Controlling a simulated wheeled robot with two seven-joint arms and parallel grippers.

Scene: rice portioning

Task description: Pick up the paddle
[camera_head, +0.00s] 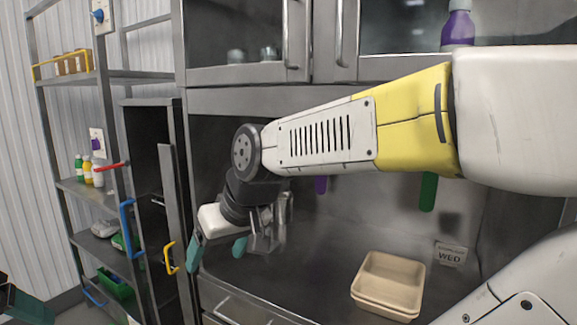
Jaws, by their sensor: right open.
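No paddle can be clearly made out. A purple handle-like piece (320,184) and a green one (428,191) show below my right arm; their upper parts are hidden behind it, and I cannot tell what they are. My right gripper (217,250) hangs over the left part of the steel counter, its teal fingertips apart with nothing seen between them. A grey metallic shape (283,215) shows just right of it, partly hidden and unclear. A dark teal piece of my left gripper (22,305) shows in the lower left corner, cut off by the frame.
Stacked tan trays (388,283) stand on the counter to the right, near a small "WED" label (450,254). A steel cabinet (243,76) is above. A metal shelf rack (85,190) with bottles and bins is at left. The counter between gripper and trays looks clear.

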